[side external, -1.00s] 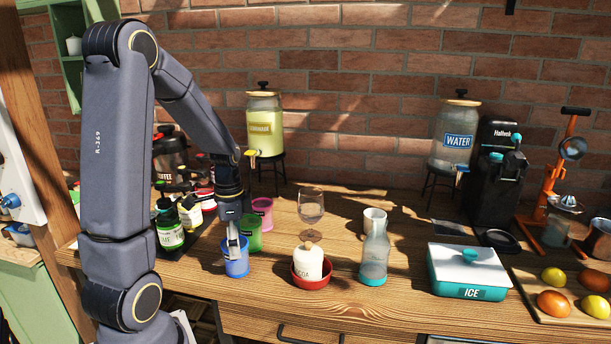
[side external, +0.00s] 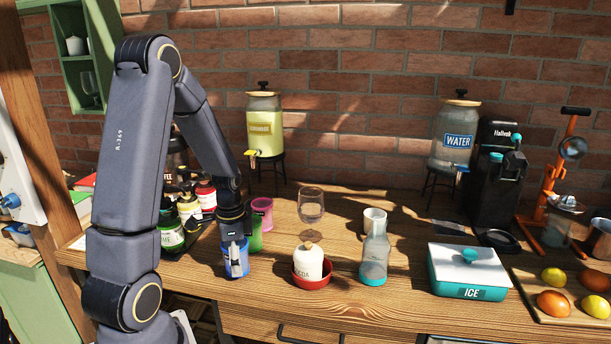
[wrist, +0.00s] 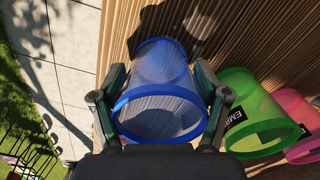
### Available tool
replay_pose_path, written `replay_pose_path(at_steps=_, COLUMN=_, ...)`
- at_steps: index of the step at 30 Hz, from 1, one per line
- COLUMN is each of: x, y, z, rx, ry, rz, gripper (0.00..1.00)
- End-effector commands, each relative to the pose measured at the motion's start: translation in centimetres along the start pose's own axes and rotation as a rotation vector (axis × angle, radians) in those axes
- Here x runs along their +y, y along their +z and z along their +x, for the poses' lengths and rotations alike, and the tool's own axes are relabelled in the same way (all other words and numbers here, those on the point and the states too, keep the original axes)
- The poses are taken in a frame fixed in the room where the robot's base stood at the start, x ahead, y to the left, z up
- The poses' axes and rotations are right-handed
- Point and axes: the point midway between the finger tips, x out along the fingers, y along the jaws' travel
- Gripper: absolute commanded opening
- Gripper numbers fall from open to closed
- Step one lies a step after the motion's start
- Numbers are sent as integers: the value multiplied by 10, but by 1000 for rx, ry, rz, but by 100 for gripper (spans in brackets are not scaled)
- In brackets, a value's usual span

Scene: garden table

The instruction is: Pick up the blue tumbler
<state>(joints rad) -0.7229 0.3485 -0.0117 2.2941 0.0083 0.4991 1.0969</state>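The blue tumbler (side external: 236,271) stands upright on the wooden table near its front edge, at the left of the side view. In the wrist view the open-topped, see-through blue tumbler (wrist: 160,84) fills the middle. My gripper (side external: 236,262) points down over it, with one finger on each side of its wall. In the wrist view my gripper (wrist: 160,78) straddles the tumbler, with the fingers very close to its sides. Whether the fingers press on the wall or leave a small gap is not clear.
A green tumbler (wrist: 262,110) and a pink tumbler (wrist: 298,108) stand close on the right. A red bowl (side external: 312,281) with a white jar (side external: 308,262) and a glass bottle (side external: 374,258) stand further right. Syrup bottles (side external: 170,232) stand on the left behind my arm.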

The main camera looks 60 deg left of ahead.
Motion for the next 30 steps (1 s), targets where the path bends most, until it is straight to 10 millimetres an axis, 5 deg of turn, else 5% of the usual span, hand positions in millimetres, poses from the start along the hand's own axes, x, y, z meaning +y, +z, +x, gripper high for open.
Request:
replay_pose_path(at_steps=7, x=0, y=0, z=0, rx=0, ry=0, rz=0, gripper=36)
replay_pose_path(at_steps=19, x=-1, y=0, z=-8, rx=1, ry=-3, rz=0, gripper=35)
replay_pose_path(at_steps=24, x=-1, y=0, z=-35, rx=4, ry=-7, rz=0, gripper=35)
replay_pose_path(at_steps=30, x=32, y=24, z=-81, rx=5, ry=-9, rz=-1, gripper=35)
